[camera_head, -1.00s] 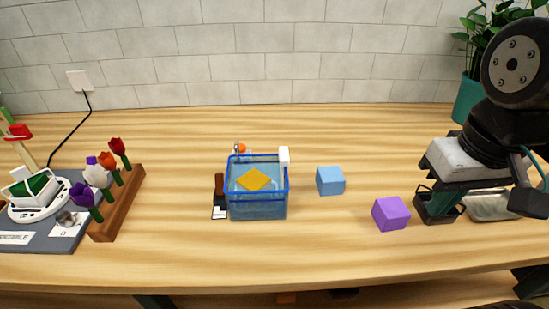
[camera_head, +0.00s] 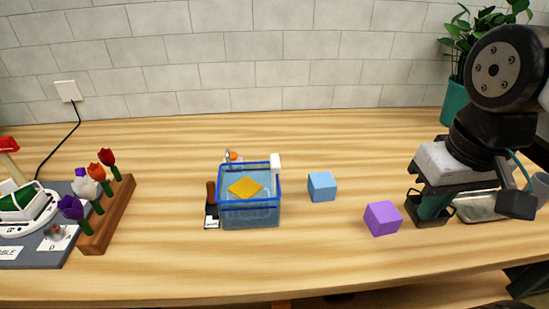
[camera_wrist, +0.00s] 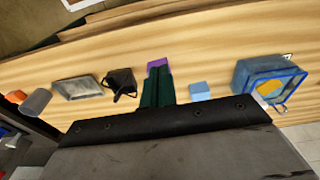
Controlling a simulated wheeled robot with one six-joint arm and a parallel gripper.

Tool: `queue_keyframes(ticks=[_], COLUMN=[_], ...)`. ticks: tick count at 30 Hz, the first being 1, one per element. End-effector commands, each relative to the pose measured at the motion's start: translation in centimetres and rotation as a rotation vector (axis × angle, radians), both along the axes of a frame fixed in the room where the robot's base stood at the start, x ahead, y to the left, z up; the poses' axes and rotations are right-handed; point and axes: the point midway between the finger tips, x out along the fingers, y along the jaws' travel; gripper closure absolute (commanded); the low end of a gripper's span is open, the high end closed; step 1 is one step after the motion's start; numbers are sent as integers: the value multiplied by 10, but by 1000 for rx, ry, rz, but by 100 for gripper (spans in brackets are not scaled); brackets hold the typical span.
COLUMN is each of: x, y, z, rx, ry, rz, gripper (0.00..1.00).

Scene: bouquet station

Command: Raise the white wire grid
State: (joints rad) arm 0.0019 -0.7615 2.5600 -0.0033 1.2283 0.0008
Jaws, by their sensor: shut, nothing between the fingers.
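I cannot make out a white wire grid for certain in either view. A blue-rimmed clear tank (camera_head: 250,213) stands mid-table with a flat yellow-orange piece (camera_head: 245,187) inside and a white block (camera_head: 275,163) at its back right corner. The tank also shows at the right of the wrist view (camera_wrist: 243,77). My gripper (camera_head: 426,214) is at the right of the table, well apart from the tank, pointing down. Its green fingers (camera_wrist: 157,76) are together and empty in the wrist view, with the purple cube beyond them.
A purple cube (camera_head: 383,218) and a light blue cube (camera_head: 322,187) lie between tank and gripper. A black item (camera_wrist: 120,83) and a grey tray (camera_wrist: 77,88) are near my gripper. Flowers stand in a wooden block (camera_head: 108,220) at left. The table's front strip is clear.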

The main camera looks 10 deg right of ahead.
Motion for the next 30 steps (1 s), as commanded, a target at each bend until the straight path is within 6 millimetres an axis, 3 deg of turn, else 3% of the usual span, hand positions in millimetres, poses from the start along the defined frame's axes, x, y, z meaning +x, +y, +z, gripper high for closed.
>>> queue_keyframes(ticks=[4, 8, 11, 14, 22, 27, 30], x=[0, 1, 9, 32, 119, 165, 190], y=[0, 4, 15, 34, 123, 184, 206], z=[0, -2, -8, -4, 12, 17, 28], rx=[0, 0, -2, -8, -26, -28, -14], ry=[0, 11, 59, 104, 169, 167, 139], rz=[0, 23, 80, 155, 218, 161, 77], gripper=[97, 61, 60, 60, 60, 60, 60])
